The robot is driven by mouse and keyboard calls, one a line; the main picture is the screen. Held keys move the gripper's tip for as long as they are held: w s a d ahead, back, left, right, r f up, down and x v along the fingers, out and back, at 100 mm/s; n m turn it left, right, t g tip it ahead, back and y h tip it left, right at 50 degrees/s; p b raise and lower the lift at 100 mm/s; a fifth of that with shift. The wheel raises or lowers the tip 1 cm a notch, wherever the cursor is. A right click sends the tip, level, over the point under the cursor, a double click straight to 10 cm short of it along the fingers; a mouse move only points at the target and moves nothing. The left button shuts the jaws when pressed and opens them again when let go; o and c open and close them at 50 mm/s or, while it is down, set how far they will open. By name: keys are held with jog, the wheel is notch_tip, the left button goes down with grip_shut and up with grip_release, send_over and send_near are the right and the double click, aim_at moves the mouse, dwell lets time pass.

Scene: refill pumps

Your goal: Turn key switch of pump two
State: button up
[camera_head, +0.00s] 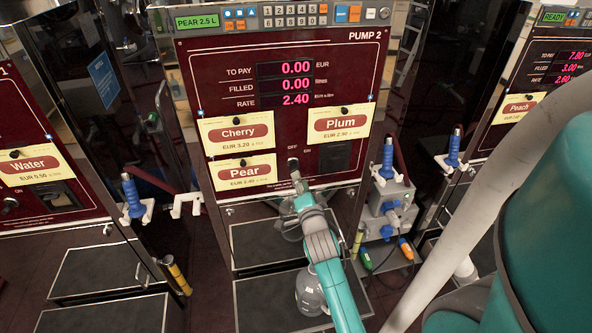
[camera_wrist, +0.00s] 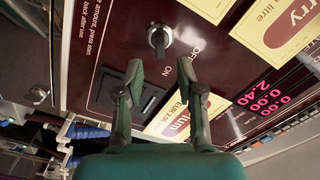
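Pump two (camera_head: 351,47) is the dark red panel in the middle of the head view. No contact with the knob shows.
The Cherry (camera_head: 238,133), Pear (camera_head: 243,171) and Plum (camera_head: 340,123) cards hang around the switch. A dark slot (camera_head: 335,157) is at its right. A grey box with a blue nozzle (camera_head: 388,158) stands right of the pump. Pump one's Water card (camera_head: 32,165) is at the left.

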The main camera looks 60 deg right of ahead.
aim_at(296, 168)
jog(key=shift+x, duration=3.05)
grip_shut()
